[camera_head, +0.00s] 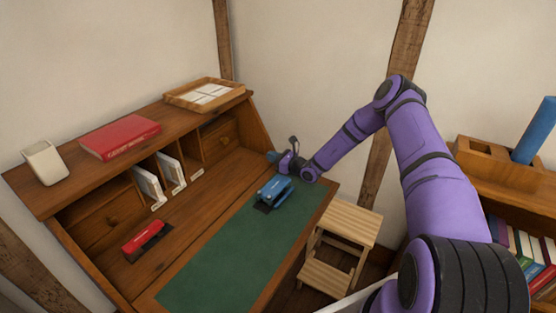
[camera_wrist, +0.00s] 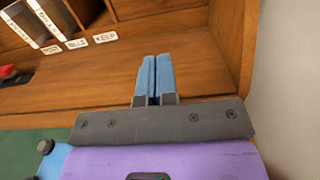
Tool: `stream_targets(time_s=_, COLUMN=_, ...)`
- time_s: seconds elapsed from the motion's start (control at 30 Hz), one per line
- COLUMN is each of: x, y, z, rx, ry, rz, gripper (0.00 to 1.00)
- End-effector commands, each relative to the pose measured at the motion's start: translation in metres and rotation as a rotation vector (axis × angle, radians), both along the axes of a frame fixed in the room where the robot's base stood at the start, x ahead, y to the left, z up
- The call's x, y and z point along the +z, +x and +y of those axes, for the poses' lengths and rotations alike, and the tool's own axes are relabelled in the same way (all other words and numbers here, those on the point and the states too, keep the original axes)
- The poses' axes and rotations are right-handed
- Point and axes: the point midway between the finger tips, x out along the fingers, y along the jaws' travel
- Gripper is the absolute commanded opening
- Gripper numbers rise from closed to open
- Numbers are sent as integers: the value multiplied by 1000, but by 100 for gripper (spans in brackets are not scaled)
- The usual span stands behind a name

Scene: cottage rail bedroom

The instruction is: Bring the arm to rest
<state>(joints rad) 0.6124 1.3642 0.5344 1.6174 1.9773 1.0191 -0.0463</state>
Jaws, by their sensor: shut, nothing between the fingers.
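My purple arm reaches from the right over the desk in the head view, bent at its elbow. My gripper (camera_head: 272,157) is over the right part of the wooden desk (camera_head: 205,208), near its right side panel. In the wrist view my gripper (camera_wrist: 152,80) shows two blue fingers side by side, shut with nothing between them. The desk's wood (camera_wrist: 208,71) lies beyond and below the fingertips. The exact height of the fingers above it is hard to tell.
A red one (camera_head: 146,240) lies to the left. A wooden step stool (camera_head: 345,225) stands right of the desk. A tray (camera_head: 205,93) and red book (camera_head: 120,138) are on top.

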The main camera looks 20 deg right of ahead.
Motion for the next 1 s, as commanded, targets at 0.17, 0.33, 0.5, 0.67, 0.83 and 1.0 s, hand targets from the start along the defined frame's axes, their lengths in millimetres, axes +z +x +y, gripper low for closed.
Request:
stream_targets(time_s=0.17, x=0, y=-17, z=-13, rx=-1, ry=1, rz=2, gripper=0)
stream_targets(time_s=0.33, x=0, y=-22, z=-16, rx=0, ry=1, rz=1, gripper=0)
stream_targets(time_s=0.5, x=8, y=-23, z=-13, rx=21, ry=-17, rz=-10, gripper=0)
stream_targets(time_s=0.67, x=45, y=-27, z=3, rx=122, ry=-99, rz=-59, gripper=0)
stream_targets(time_s=0.83, x=102, y=-44, z=31, rx=296, ry=-247, rz=-139, gripper=0)
stream_targets(time_s=1.0, x=154, y=-68, z=56, rx=461, ry=-399, rz=-214, gripper=0)
